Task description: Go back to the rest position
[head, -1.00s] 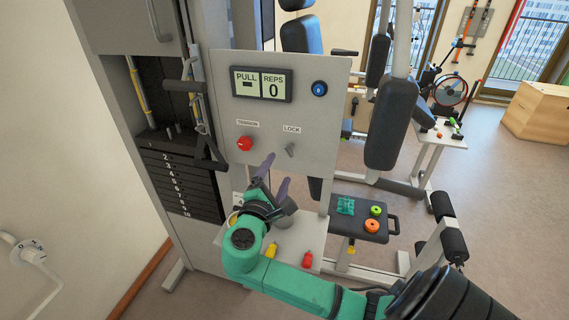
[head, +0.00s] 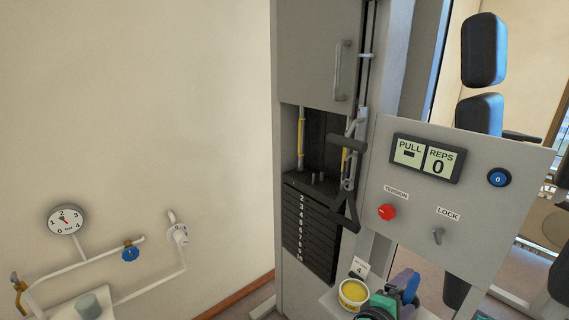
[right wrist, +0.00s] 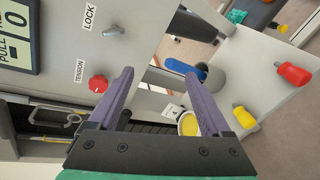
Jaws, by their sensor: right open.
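My right gripper (right wrist: 160,76) is open and empty in the right wrist view, its two purple fingers spread in front of the grey panel. In the head view my right gripper (head: 402,281) shows at the bottom edge, below the panel and beside a yellow tub; most of the arm is cut off. My left gripper is in neither view.
The grey panel (head: 466,176) has a red tension knob (head: 387,212) and a lock switch (head: 438,236). The yellow tub (head: 353,294) stands on a shelf close to my gripper. A weight stack (head: 312,232) is left of it. Pipes with a gauge (head: 65,220) line the wall.

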